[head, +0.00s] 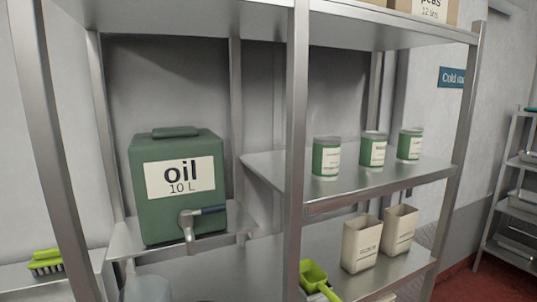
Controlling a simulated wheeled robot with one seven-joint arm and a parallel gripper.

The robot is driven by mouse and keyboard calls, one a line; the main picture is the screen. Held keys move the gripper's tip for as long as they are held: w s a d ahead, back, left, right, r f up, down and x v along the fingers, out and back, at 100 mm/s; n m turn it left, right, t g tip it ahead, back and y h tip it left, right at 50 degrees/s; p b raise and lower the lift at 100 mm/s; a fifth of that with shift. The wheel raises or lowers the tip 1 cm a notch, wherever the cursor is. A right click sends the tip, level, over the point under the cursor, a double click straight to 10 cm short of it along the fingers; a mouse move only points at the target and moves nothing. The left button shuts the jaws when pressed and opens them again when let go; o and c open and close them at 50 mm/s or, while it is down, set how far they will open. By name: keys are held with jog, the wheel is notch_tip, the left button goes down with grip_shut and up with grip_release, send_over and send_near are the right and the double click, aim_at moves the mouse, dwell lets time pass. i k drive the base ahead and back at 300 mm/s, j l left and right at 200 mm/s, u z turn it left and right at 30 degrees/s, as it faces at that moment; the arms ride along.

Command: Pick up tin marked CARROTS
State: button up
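Three green tins with cream labels stand upright in a row on the middle shelf to the right: a left tin (326,158), a middle tin (373,150) and a right tin (410,145). The print on their labels is too small to read, so I cannot tell which one is marked CARROTS. The tins stand apart from each other. My gripper is not in view.
A metal post (297,150) rises left of the tins. A green oil container (150,215) with a tap stands at left. Two cream cartons (361,243) and a lime scoop (314,276) are on the shelf below. The shelf's front (390,178) is clear.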

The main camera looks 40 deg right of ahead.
aim_at(326, 149)
jog(key=k+l, duration=0.15)
jog(key=l, duration=0.25)
jog(key=k+l, duration=0.15)
jog(key=l, duration=0.25)
jog(key=k+l+z, duration=0.1)
jog(key=l, duration=0.3)
jog(key=k+l, duration=0.15)
jog(key=l, duration=0.25)
jog(key=k+l, duration=0.1)
jog(key=l, duration=0.3)
jog(key=k+l, duration=0.15)
jog(key=l, duration=0.25)
jog(key=z, duration=0.05)
